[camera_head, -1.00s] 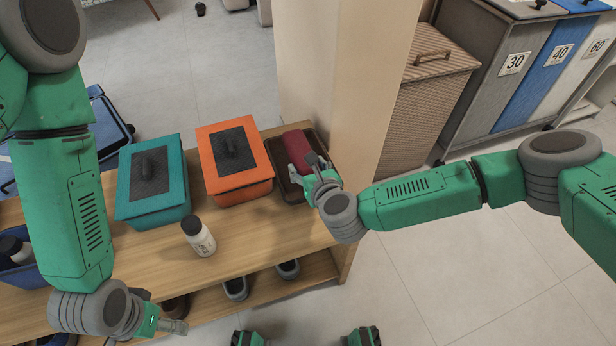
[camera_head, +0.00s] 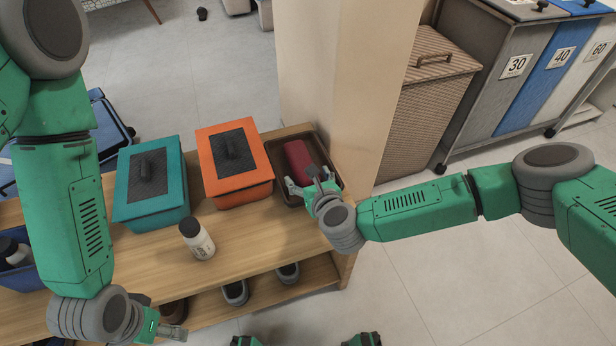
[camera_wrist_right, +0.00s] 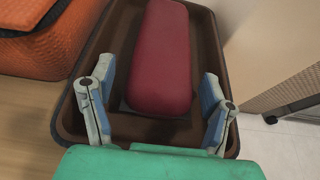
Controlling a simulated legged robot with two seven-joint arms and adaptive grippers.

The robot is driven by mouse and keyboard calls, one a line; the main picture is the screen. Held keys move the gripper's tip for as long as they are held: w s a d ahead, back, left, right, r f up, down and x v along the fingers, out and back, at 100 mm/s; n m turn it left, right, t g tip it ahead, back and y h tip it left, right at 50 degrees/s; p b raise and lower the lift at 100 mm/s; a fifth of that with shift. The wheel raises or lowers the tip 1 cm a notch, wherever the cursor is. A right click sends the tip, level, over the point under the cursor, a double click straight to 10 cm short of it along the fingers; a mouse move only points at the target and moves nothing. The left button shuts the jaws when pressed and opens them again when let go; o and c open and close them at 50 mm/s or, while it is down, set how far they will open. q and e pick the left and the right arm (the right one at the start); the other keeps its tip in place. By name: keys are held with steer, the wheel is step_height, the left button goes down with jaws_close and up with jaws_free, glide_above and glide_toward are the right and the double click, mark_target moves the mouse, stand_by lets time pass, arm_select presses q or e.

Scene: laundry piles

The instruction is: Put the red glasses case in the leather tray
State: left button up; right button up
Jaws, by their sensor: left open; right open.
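The red glasses case (camera_head: 299,160) lies inside the brown leather tray (camera_head: 279,157) at the right end of the wooden shelf top. In the right wrist view the case (camera_wrist_right: 161,60) rests lengthwise on the tray's floor, within the tray's rim (camera_wrist_right: 66,120). My right gripper (camera_head: 310,183) is open at the near end of the tray. In the wrist view its fingers (camera_wrist_right: 155,98) stand wide apart, on either side of the case's near end, with gaps to it. My left gripper (camera_head: 178,328) is open and empty, low at the shelf's front edge.
An orange lidded box (camera_head: 238,190) stands directly left of the tray, with a teal lidded box (camera_head: 152,205) further left. A white bottle (camera_head: 198,240) stands in front of them. A pillar (camera_head: 335,80) rises right behind the tray. Shoes (camera_head: 235,292) sit on the lower shelf.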

steer(key=p+v, duration=0.4)
steer(key=v, duration=0.8)
steer(key=shift+s+a+n, duration=0.3)
steer(key=shift+s, duration=0.05)
steer(key=s+a+n+g, duration=0.1)
steer(key=n, duration=0.1)
steer(key=s+a+n+y, duration=0.1)
steer(key=s+n, duration=0.1)
steer(key=s+a+f+n+g+y, duration=0.1)
steer(key=s+n, duration=0.1)
steer(key=shift+s+a+g, duration=0.1)
steer(key=shift+s+g, duration=0.1)
steer(key=shift+g, duration=0.1)
steer(key=s+d+f+n+g, duration=0.2)
steer(key=s+d+n+g, duration=0.1)
steer(key=s+n, duration=0.35)
steer(key=s+d+f+n+g, duration=0.2)
steer(key=s+d+n+g, duration=0.1)
steer(key=s+n, duration=0.4)
steer(key=s+d+r+n+g+h, duration=0.1)
steer(key=s+d+n+h, duration=0.1)
steer(key=d+n, duration=0.4)
steer(key=s+d+r+n+g+h, duration=0.1)
steer(key=d+n+h, duration=0.3)
steer(key=d, duration=1.1)
steer(key=s+n+g, duration=0.1)
steer(key=n, duration=0.2)
steer(key=shift+g, duration=0.3)
